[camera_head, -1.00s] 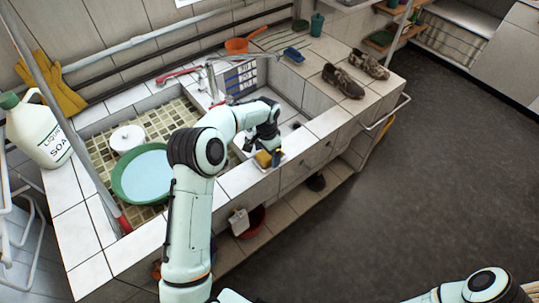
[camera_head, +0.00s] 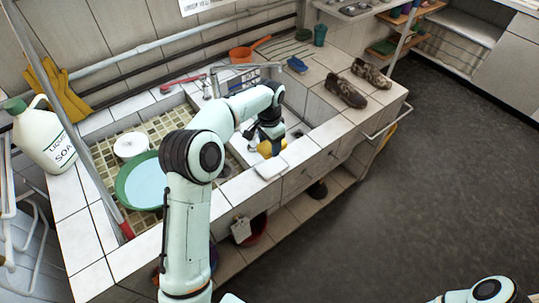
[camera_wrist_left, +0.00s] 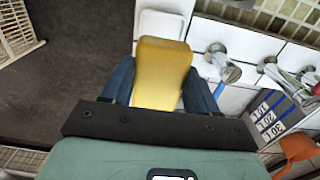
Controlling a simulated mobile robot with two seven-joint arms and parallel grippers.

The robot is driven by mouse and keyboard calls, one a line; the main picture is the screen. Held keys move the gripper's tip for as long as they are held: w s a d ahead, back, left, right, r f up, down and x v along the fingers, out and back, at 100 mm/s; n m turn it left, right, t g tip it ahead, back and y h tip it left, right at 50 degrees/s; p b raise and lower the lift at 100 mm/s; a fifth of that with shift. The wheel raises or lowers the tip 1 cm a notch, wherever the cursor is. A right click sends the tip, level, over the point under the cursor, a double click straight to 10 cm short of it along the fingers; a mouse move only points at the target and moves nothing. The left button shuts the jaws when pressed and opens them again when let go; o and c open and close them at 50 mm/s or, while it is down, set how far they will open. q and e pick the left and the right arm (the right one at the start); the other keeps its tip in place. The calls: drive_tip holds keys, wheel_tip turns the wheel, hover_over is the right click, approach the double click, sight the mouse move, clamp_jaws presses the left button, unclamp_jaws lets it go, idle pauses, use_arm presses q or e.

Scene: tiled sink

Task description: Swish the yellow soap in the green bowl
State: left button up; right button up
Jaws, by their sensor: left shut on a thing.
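The yellow soap (camera_head: 266,150) is held in my left gripper (camera_head: 270,143), just above and behind a white soap dish (camera_head: 270,167) on the sink's front edge. In the left wrist view the soap (camera_wrist_left: 162,72) is between the two blue fingers of my left gripper (camera_wrist_left: 160,85), with the dish (camera_wrist_left: 164,22) beyond it. The green bowl (camera_head: 122,183) holds pale blue liquid and sits in the left, tiled basin, left of my left arm. My right gripper is not in view; only part of my right arm shows at the bottom right.
A white round lidded pot (camera_head: 130,145) is behind the bowl. A white liquid soap jug (camera_head: 45,138) stands on the left ledge. A red-handled tool (camera_head: 122,222) leans at the basin's left edge. The tap (camera_head: 212,85) rises at the back.

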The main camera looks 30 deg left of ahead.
sight(270, 144)
use_arm(q)
wheel_tip(270, 144, up, 10)
drive_tip(key=f+p, duration=0.1)
drive_tip(key=s+a+f+n, duration=0.3)
drive_tip(key=s+a, duration=0.1)
drive_tip(key=a, duration=0.5)
drive_tip(key=s+a+f+n, duration=0.2)
drive_tip(key=s+a+f, duration=0.2)
drive_tip(key=a, duration=0.5)
drive_tip(key=s+a+f+n+p, duration=0.1)
drive_tip(key=s+a+f+n, duration=0.2)
drive_tip(key=s+a, duration=0.55)
drive_tip(key=s+a+f+n, duration=0.4)
drive_tip(key=s+a, duration=0.2)
drive_tip(key=s, duration=0.5)
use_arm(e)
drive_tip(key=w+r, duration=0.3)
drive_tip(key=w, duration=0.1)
use_arm(q)
wheel_tip(270, 144, down, 9)
drive_tip(key=shift+w+a+r+b, duration=0.1)
drive_tip(key=shift+w+b, duration=0.05)
drive_tip(key=shift+b, duration=0.95)
drive_tip(key=shift+f+b, duration=0.35)
drive_tip(key=shift+f, duration=0.6)
drive_tip(key=shift+w, duration=0.1)
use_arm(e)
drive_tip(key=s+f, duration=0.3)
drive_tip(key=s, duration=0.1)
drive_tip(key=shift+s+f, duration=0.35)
